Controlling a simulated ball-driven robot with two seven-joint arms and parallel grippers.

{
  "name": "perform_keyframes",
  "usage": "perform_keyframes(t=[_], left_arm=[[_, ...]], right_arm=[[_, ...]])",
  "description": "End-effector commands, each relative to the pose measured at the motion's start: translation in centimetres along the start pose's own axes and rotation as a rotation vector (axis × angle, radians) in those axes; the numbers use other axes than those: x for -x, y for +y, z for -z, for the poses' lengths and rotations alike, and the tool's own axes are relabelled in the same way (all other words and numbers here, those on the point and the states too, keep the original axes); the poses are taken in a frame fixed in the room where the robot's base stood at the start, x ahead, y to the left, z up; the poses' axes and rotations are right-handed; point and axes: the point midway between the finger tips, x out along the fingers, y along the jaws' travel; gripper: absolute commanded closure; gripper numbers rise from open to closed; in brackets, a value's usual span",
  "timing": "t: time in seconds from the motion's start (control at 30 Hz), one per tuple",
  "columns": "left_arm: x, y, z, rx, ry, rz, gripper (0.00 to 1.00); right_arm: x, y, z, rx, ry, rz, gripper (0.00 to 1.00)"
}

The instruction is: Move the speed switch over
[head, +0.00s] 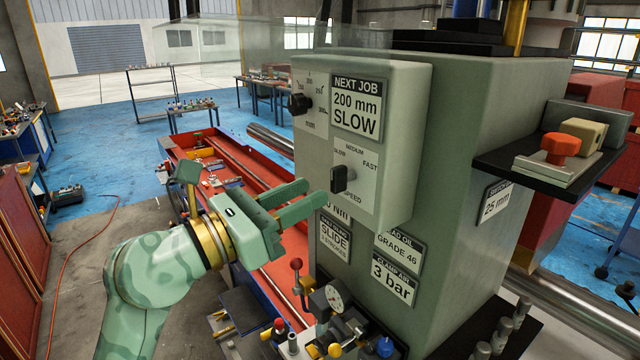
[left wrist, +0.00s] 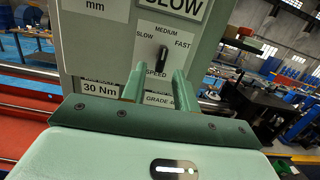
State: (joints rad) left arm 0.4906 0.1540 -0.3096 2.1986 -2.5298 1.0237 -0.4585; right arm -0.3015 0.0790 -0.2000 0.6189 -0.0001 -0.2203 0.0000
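The speed switch (head: 343,179) is a black knob on the pale green control box (head: 412,110). SLOW, MEDIUM and FAST are marked around it, with SPEED below. In the left wrist view the switch (left wrist: 161,57) stands roughly upright under MEDIUM; I cannot be sure which mark it points at. My left gripper (head: 312,194) is in front of the box, just left of the switch in the head view. Its two fingers are apart with nothing between them. In the left wrist view the switch shows beyond the gap between the fingers (left wrist: 158,88). My right gripper is not in view.
A NEXT JOB sign (head: 357,107) reads 200 mm SLOW. A second black knob (head: 299,104) with a number scale is left of it. Below are a gauge (head: 334,298) and a red-knobbed lever (head: 296,264). A shelf (head: 535,163) with an orange knob sticks out at right.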

Motion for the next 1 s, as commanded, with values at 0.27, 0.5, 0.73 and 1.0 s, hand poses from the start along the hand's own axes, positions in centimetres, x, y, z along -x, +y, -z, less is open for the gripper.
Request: perform_keyframes(t=[0.27,0.5,0.73,1.0], left_arm=[[-3.4,0.0,0.0,0.001,-0.002,0.001,0.70],[-3.8,0.0,-0.1,0.000,0.000,0.000,0.70],[-3.9,0.0,0.0,-0.001,0.000,0.000,0.70],[-3.9,0.1,0.0,0.000,-0.001,-0.001,1.00]], right_arm=[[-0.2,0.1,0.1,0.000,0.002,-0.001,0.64],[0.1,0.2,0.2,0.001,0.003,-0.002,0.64],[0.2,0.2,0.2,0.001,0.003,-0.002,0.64],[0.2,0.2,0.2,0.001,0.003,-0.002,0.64]])
